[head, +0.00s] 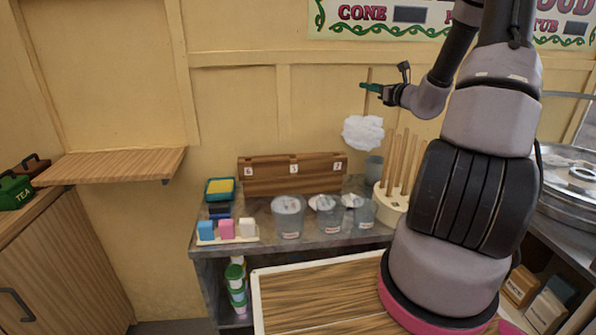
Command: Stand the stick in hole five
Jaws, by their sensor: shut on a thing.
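My gripper (371,87), with green fingers, is shut on a thin wooden stick (369,75) high above the counter. The stick is near upright. A white fluffy mass of floss (362,132) is around its lower part, below the fingers. The wooden holder (270,182) stands at the back of the counter, below and left of my gripper. It has three small white number labels on its front; the middle one looks like a five. The holes in its top are too small to make out.
Three grey tubs (288,221) with white contents stand before the holder. A round block with several upright sticks (391,200) is at the right. Blue, pink and white blocks (226,229) and a yellow-topped tray (219,188) are at the left. A wall shelf (110,165) juts out further left.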

